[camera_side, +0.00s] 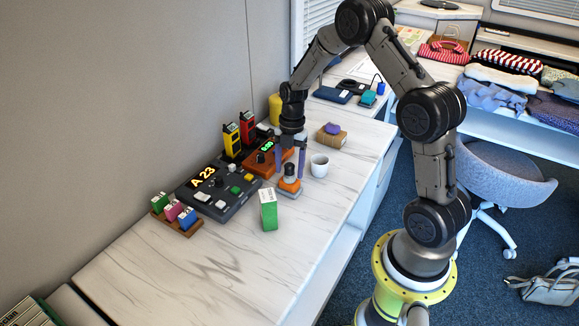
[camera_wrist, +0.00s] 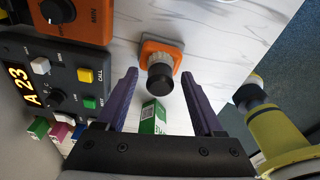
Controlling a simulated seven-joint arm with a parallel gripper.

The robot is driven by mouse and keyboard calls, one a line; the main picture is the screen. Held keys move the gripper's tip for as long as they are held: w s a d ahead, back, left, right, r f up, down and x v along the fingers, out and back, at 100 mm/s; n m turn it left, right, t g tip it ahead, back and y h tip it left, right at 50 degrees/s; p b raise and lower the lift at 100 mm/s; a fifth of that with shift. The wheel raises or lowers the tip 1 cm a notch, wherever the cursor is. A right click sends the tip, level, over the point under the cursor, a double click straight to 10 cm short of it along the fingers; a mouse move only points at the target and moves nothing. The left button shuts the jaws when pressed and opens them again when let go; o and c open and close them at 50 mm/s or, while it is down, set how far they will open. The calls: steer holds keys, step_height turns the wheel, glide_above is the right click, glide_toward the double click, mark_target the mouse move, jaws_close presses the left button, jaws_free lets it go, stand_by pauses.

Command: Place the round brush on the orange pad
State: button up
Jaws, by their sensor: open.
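The round brush (camera_wrist: 160,77), with a black knob and grey round body, stands upright on the orange pad (camera_wrist: 146,46) in the wrist view. In the side view the brush (camera_side: 290,171) also rests on the orange pad (camera_side: 289,187), near the middle of the white marble desk. My gripper (camera_side: 289,168) points down over it with its purple fingers spread. In the wrist view the brush lies between the fingertips, with a gap on either side. Nothing is held.
A green-and-white box (camera_side: 268,209) stands close in front of the pad, and a white mug (camera_side: 319,165) to its right. A control panel (camera_side: 217,188) and an orange timer (camera_side: 262,163) lie left. A brown block with a purple item (camera_side: 331,134) is behind. The front desk is clear.

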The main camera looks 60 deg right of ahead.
step_height(320, 180, up, 12)
steer(key=d, duration=0.1)
steer(key=s+a+r+m+t+h, duration=0.1)
steer(key=s+a+r+m, duration=0.4)
steer(key=r, duration=0.3)
steer(key=s+a+r+m+t, duration=0.1)
steer(key=s+a+m+t, duration=0.1)
steer(key=s+a+m, duration=0.3)
steer(key=s+a+r+m+t, duration=0.2)
steer(key=s+a+m, duration=0.4)
steer(key=s+m, duration=0.3)
steer(key=s, duration=0.3)
steer(key=shift+s+r+m+t, duration=0.2)
steer(key=shift+s+m+t, duration=0.05)
steer(key=shift+m+t, duration=0.15)
